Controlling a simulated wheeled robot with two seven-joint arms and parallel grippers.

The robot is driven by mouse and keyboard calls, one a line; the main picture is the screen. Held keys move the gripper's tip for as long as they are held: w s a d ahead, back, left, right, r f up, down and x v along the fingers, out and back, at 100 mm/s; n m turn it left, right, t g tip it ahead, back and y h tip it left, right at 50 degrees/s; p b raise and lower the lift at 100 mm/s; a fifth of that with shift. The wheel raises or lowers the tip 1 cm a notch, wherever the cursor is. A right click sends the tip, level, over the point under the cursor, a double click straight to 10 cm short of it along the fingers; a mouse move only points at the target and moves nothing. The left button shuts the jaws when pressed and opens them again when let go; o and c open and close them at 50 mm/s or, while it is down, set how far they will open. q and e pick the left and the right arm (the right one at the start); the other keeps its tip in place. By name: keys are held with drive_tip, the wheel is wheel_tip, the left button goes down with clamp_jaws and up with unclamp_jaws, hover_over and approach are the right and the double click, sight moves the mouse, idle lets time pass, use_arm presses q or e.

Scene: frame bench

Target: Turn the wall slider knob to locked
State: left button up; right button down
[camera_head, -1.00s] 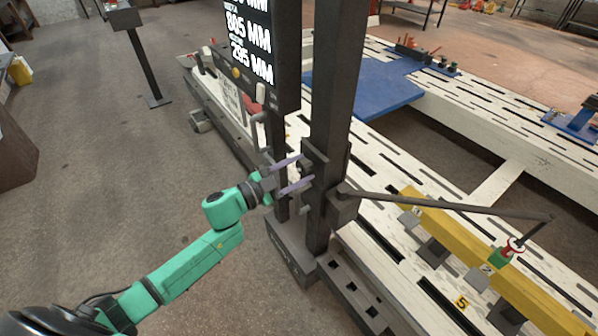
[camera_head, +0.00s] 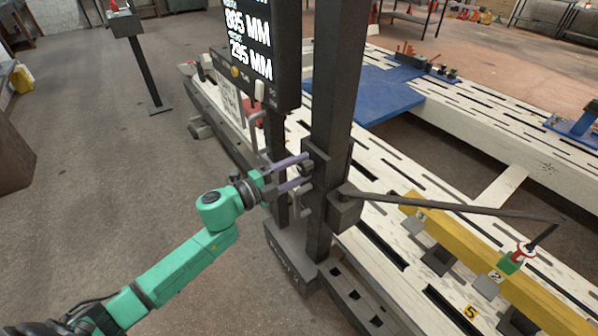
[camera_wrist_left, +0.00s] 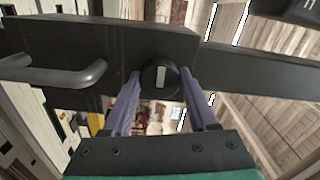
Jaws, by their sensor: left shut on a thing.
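The slider knob (camera_wrist_left: 160,77) is a dark round knob with a pale line mark, on the dark slider block. In the left wrist view the line runs roughly upright in the picture. My left gripper (camera_head: 308,168) reaches the slider (camera_head: 341,205) on the dark upright post (camera_head: 328,110) from the left. Its two purple fingers (camera_wrist_left: 160,88) stand on either side of the knob and are shut on it. The knob is small and partly hidden by the fingers in the head view. My right gripper is not in view.
A grey bar handle (camera_wrist_left: 60,75) sticks out beside the knob. A display panel (camera_head: 262,50) hangs above my gripper. A long dark arm (camera_head: 450,207) reaches right from the slider over a yellow beam (camera_head: 440,230) on the slotted white bench (camera_head: 500,130).

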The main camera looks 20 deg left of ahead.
use_arm(q)
drive_tip(key=shift+m, duration=0.3)
drive_tip(key=shift+f, duration=0.1)
drive_tip(key=o, duration=1.4)
drive_tip(key=shift+s+a, duration=0.35)
drive_tip(key=shift+s, duration=0.05)
drive_tip(key=b+v, duration=0.1)
drive_tip(key=v, duration=1.2)
drive_tip(key=shift+s+a+b, duration=0.1)
drive_tip(key=shift+s+b, duration=0.15)
drive_tip(key=shift+b, duration=0.15)
